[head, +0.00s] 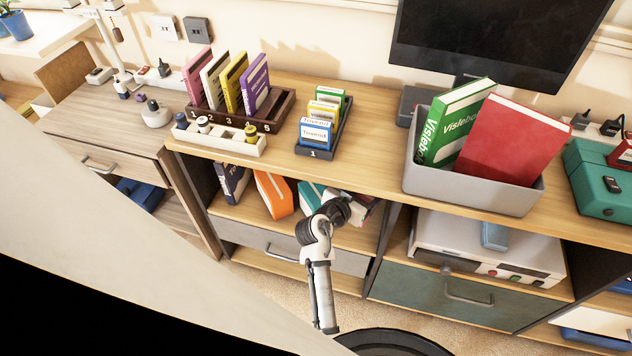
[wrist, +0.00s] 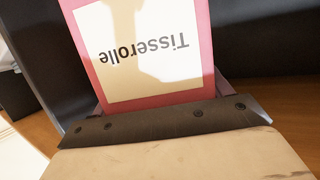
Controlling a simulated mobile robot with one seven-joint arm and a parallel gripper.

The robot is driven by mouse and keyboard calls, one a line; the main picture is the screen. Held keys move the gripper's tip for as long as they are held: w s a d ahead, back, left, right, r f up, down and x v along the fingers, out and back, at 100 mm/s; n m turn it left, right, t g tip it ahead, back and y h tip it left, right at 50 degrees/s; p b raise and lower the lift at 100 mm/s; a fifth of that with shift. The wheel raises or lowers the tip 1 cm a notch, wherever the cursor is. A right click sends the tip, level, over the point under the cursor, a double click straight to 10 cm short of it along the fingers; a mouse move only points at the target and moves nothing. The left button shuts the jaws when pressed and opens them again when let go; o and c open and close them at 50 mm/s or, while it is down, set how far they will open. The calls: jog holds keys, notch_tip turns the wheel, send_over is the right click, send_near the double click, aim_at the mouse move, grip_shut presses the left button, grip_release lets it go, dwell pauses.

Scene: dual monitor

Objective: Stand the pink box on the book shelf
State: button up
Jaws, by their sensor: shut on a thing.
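The pink box (wrist: 145,55) has a pale label reading "Tisserolle", which appears upside down in the wrist view. My gripper (wrist: 165,110) is shut on the box's near end, and the box extends away from the fingers. In the head view, my gripper (head: 336,208) is at the front of the open shelf compartment. My arm hides part of that compartment, and I cannot clearly tell the held box from the items behind it there. The shelf (head: 238,208) holds a dark book (head: 232,182), an orange book (head: 273,194) and a teal book (head: 311,198), leaning.
A grey drawer (head: 262,246) lies below the shelf compartment. The top above carries a dark rack of books (head: 235,112), a small card rack (head: 322,140) and a grey bin (head: 475,190). Dark panels flank the box in the wrist view.

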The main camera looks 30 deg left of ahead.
notch_tip(320, 180, down, 10)
jog(key=shift+r, duration=0.1)
dwell(0.4)
jog(key=shift+f+b, duration=0.2)
jog(key=shift+b, duration=0.1)
jog(key=o, duration=0.8)
jog(key=shift+c, duration=0.2)
jog(key=shift+o, duration=0.7)
jog(key=shift+r, duration=0.1)
jog(key=shift+r, duration=0.15)
jog(key=v, duration=1.2)
jog(key=shift+b, duration=0.4)
